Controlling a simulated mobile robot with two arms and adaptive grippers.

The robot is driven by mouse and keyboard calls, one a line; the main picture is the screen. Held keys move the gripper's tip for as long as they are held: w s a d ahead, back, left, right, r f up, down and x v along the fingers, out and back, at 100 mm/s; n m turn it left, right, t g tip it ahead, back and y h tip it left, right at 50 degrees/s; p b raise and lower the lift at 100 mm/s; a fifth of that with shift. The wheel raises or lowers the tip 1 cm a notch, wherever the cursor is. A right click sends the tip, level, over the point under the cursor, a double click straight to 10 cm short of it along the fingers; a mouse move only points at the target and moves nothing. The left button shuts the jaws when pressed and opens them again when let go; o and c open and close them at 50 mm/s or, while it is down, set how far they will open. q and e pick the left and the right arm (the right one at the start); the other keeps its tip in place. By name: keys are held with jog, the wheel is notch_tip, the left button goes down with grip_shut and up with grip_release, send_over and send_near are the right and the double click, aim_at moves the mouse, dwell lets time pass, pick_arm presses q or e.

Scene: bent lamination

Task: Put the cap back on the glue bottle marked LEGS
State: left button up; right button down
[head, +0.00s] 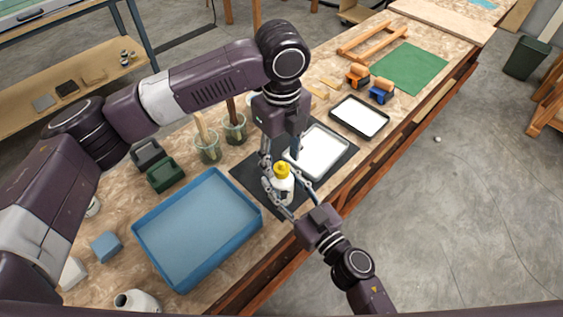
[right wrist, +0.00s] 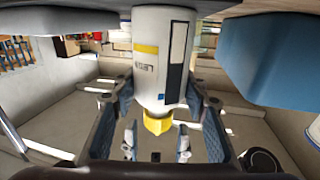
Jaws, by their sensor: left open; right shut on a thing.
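The white glue bottle (head: 283,190) stands about upright over the dark mat; I cannot tell if it touches the mat. A yellow cap (head: 281,169) sits on its top. In the right wrist view the bottle (right wrist: 163,60) appears upside down, its label seeming to read LEGS, with the yellow cap (right wrist: 158,123) at the lower end. My right gripper (head: 284,193) is shut on the bottle's body from the front right. My left gripper (head: 280,161) points down from above, open, its fingers on either side of the cap. Whether they touch it is unclear.
A dark mat (head: 240,176) lies under a white tray (head: 318,150). A blue bin (head: 200,225) is left of the bottle. Glass jars (head: 208,150) with brushes stand behind. A black-rimmed tray (head: 360,117), clamps (head: 381,92) and a green mat (head: 408,68) are farther right.

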pick_arm(q)
notch_tip(320, 180, up, 10)
jog(key=shift+f, duration=0.25)
pick_arm(e)
jog(key=c, duration=1.1)
grip_release()
jog(key=v, duration=1.2)
